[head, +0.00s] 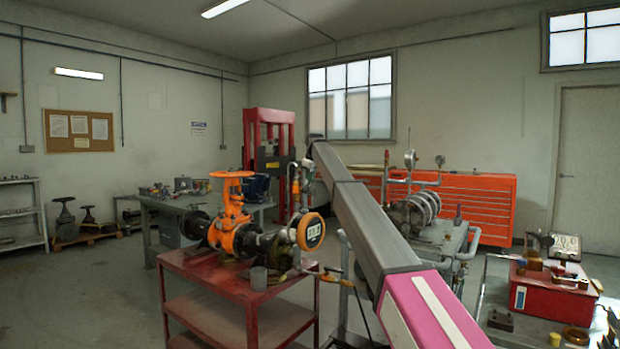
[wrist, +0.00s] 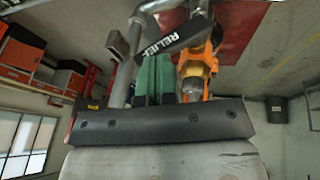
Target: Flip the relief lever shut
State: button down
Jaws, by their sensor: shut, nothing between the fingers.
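In the wrist view, a dark flat bar marked RELIEF (wrist: 172,38) crosses slantwise just beyond my fingertips. It looks like the relief lever or its tag. My gripper (wrist: 154,62) shows there with its green fingers together and nothing between them. Its tips are close to the bar; I cannot tell if they touch. A brass and orange fitting (wrist: 197,68) lies right of the fingers, and a grey pipe (wrist: 120,65) lies left. The lever and my gripper are too small or hidden there.
A pump on a stand (head: 415,212) is behind my arm. A bench with a red box (head: 550,294) is at right. Open floor lies left of the cart.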

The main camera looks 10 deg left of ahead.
jog(key=shift+w+d+f, duration=0.2)
jog(key=shift+w, duration=0.2)
jog(key=shift+w+d+f+g+y, duration=0.15)
jog(key=shift+w+d+f+g, duration=0.15)
jog(key=shift+w+f, duration=0.3)
jog(key=shift+w+d+f+g+y, duration=0.15)
jog(key=shift+w+f+g, duration=0.25)
jog(key=shift+w+f, duration=0.15)
jog(key=shift+f, duration=0.1)
jog(key=shift+s, duration=0.1)
dwell(0.4)
